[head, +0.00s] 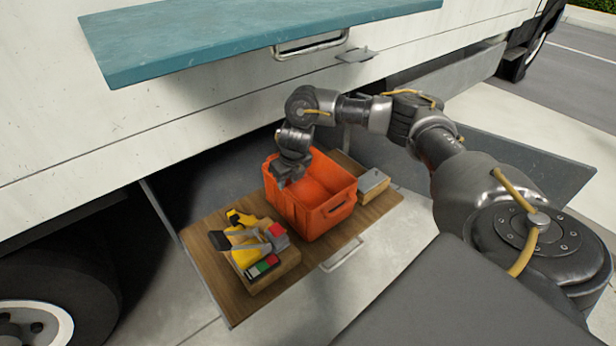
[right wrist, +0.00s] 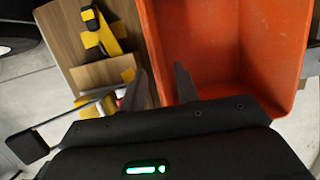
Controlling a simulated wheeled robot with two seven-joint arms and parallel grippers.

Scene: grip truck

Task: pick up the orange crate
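The orange crate (head: 325,208) is an open-topped plastic box standing upright on a wooden board in the head view. It looks empty where I can see inside; the right wrist view shows its interior and near wall (right wrist: 210,40). My right gripper (head: 284,180) is at the crate's left rim, pointing down. In the right wrist view its two fingers (right wrist: 162,70) are apart, one outside the left wall and one inside, with the wall between them. I see no clear contact with the wall. My left gripper is not in view.
The wooden drawer board (head: 222,282) extends from under a white truck (head: 200,120). Left of the crate lies a wooden block with yellow straps and tools (head: 250,250); right of it is a grey-topped box (head: 372,182). A teal shelf (head: 220,35) overhangs above.

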